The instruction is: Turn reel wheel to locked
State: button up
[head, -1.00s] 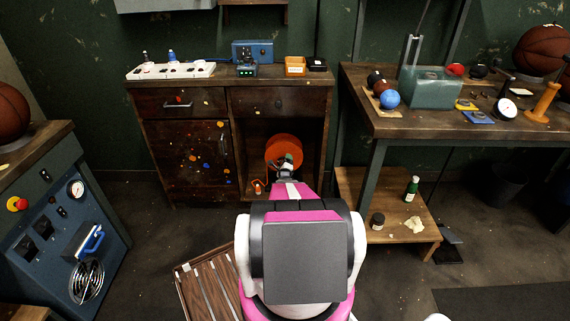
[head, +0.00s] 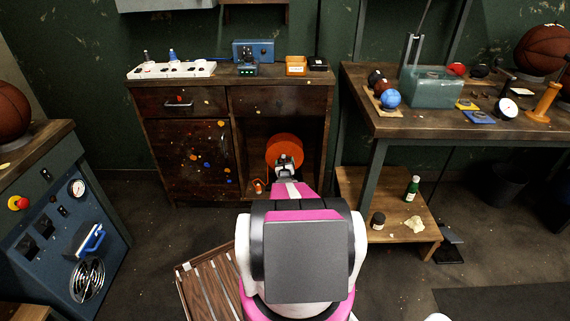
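The orange reel wheel (head: 284,147) stands in the open lower right compartment of the wooden cabinet (head: 181,151). My gripper (head: 285,162) is at the front of the wheel, over its lower middle. My arm and the gripper's own body hide the lower part of the wheel. The gripper is small in the head view, and I cannot tell whether its fingers are open, shut or touching the wheel. A small orange object (head: 258,186) lies on the compartment floor, left of the gripper.
Cabinet walls stand close on both sides of the wheel. A workbench (head: 420,126) stands to the right, a blue machine (head: 65,225) to the left. A slatted wooden item (head: 208,285) lies low beside my base.

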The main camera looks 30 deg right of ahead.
jog(key=shift+s+f+m, duration=0.1)
jog(key=shift+m, duration=0.3)
jog(key=o, duration=0.8)
jog(key=shift+a, duration=0.1)
jog(key=v, duration=1)
jog(key=shift+s+a, duration=0.2)
jog(key=shift+s, duration=0.1)
